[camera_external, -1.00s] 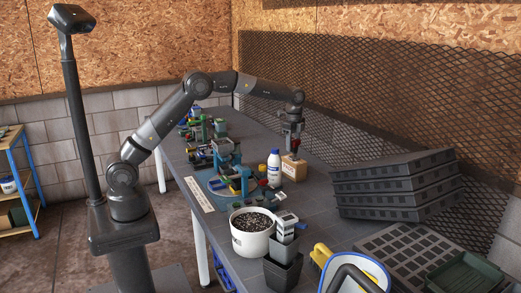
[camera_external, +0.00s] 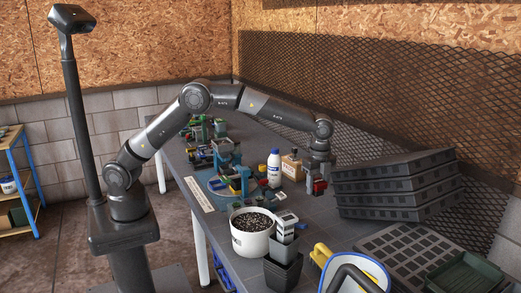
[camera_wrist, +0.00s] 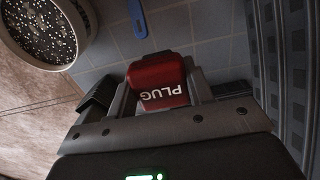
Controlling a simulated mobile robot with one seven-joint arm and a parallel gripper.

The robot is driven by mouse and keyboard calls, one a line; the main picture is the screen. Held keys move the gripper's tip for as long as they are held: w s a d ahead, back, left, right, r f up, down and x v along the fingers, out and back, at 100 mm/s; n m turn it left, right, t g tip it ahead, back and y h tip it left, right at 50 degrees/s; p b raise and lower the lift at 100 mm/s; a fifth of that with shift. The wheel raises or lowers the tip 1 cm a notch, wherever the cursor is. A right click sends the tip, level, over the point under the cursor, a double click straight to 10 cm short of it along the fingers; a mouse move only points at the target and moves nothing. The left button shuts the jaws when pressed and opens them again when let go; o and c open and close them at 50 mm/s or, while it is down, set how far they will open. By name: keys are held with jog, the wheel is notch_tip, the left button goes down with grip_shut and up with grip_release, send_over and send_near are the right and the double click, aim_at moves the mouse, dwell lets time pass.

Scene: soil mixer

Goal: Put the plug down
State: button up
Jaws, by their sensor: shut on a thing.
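The plug is a red block marked "PLUG" in the wrist view (camera_wrist: 160,82). My gripper (camera_external: 317,187) is shut on it, with a finger on each side. In the external view the red plug (camera_external: 320,186) shows at the fingertips, above the table (camera_external: 335,232), just left of the stacked trays. I cannot tell exactly how high it is above the table top.
Stacked black trays (camera_external: 395,185) stand close to the right of my gripper. A white bottle (camera_external: 274,168) and a cardboard box (camera_external: 292,167) stand to its left. A white bucket of soil (camera_external: 252,243) stands nearer the front.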

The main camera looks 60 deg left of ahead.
notch_tip(320, 180, down, 8)
send_over(321, 223)
notch_tip(321, 223, down, 8)
jog(key=shift+w+r, duration=0.1)
jog(key=shift+r, duration=0.1)
jog(key=shift+f, duration=1.9)
jog(key=shift+f, duration=0.15)
jog(key=o, duration=1)
